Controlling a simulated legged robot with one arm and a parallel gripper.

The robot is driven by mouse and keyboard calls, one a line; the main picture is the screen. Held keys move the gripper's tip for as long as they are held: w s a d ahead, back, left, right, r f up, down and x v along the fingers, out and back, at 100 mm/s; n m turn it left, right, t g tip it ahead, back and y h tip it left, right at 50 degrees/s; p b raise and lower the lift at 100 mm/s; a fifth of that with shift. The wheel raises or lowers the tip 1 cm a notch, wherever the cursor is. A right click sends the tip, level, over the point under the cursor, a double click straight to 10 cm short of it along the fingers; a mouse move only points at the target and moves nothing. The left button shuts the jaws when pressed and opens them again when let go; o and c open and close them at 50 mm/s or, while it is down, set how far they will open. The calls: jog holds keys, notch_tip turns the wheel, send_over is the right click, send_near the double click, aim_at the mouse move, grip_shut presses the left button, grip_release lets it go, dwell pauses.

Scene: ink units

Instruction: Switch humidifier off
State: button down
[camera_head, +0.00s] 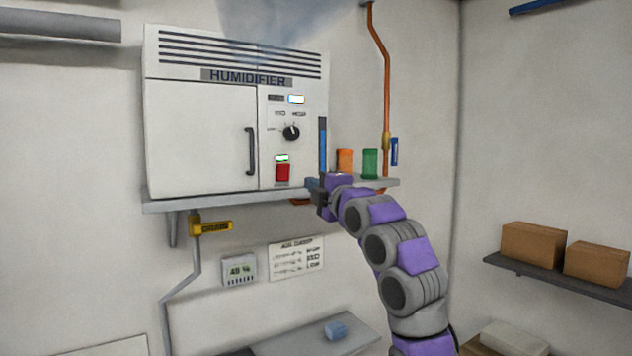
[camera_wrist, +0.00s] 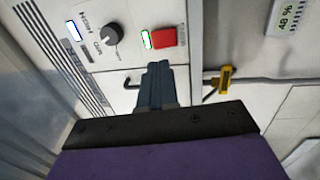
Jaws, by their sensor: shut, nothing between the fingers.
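The humidifier (camera_head: 202,130) is a white wall cabinet with a dark-handled door and a control panel on its right side. Its red switch (camera_head: 283,172) sits low on the panel, with a lit green-white indicator (camera_head: 281,158) just above it. In the wrist view the red switch (camera_wrist: 163,37) and its lit indicator (camera_wrist: 147,40) are just beyond my fingertips. A black knob (camera_head: 291,132) and a lit display (camera_head: 296,99) are higher on the panel. My gripper (camera_head: 312,184) is shut and empty, right of and slightly below the switch, apart from it in the picture.
A shelf (camera_head: 165,205) runs under the humidifier. Orange (camera_head: 344,161) and green (camera_head: 370,163) containers stand right of it, near my wrist. A yellow drain valve (camera_head: 211,226) and a 48 % meter (camera_head: 239,270) are below. Pale mist rises above the humidifier.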

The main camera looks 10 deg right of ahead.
jog(key=p, duration=0.4)
send_near(286, 170)
jog(key=w, duration=0.1)
jog(key=shift+a+p+x, duration=0.2)
jog(key=shift+p+x, duration=0.7)
jog(key=shift+x, duration=2.1)
